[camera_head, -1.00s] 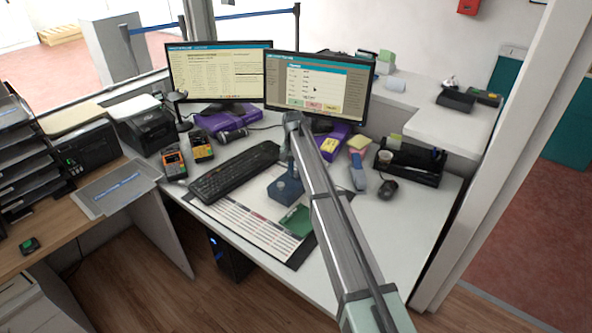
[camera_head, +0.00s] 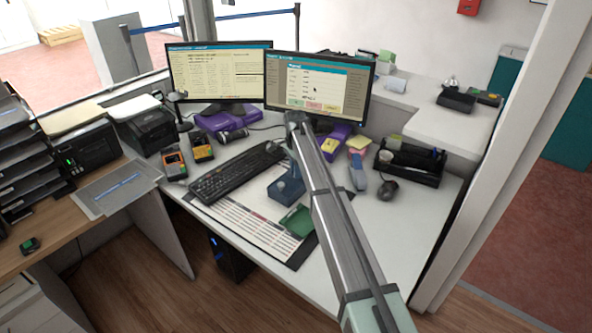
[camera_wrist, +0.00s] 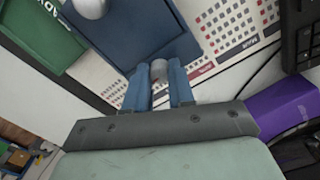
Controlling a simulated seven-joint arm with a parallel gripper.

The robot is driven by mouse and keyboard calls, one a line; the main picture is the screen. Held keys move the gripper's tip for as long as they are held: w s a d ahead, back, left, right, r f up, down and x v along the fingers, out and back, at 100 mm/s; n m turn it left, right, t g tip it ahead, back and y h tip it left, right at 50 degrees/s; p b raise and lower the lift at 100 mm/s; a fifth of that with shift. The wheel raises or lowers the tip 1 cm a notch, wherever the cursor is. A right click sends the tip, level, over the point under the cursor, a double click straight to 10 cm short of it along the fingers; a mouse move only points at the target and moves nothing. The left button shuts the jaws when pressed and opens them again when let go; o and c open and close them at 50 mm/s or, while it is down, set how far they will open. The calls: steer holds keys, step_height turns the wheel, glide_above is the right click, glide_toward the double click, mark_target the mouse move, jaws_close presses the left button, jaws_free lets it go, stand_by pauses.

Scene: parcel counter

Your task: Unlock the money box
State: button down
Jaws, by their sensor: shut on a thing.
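The money box, a dark blue box (camera_head: 284,192), sits on the desk mat in the head view. In the wrist view the same blue box (camera_wrist: 128,48) fills the upper middle, with a rounded grey knob or handle (camera_wrist: 90,7) on it. My gripper (camera_wrist: 159,78) has its two blue fingers close together at the box's near edge, shut on a small grey rounded piece (camera_wrist: 158,68). That piece looks like a key head or lock part; its far end is hidden, so I cannot tell whether it is in the lock. My arm partly covers this area in the head view.
A green booklet or tray (camera_head: 297,221) lies right beside the box on the desk mat (camera_head: 240,215). A black keyboard (camera_head: 236,171) is to the left. A purple object (camera_wrist: 275,110) lies right in the wrist view. Monitors (camera_head: 318,86) stand behind; a mouse (camera_head: 386,190) is right.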

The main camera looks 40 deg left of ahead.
steer(key=shift+m, duration=0.8)
steer(key=c, duration=1)
jaws_free()
steer(key=shift+o, duration=0.2)
step_height(320, 180, up, 14)
steer(key=shift+w+a, duration=0.2)
steer(key=shift+a, duration=0.05)
steer(key=shift+f, duration=0.1)
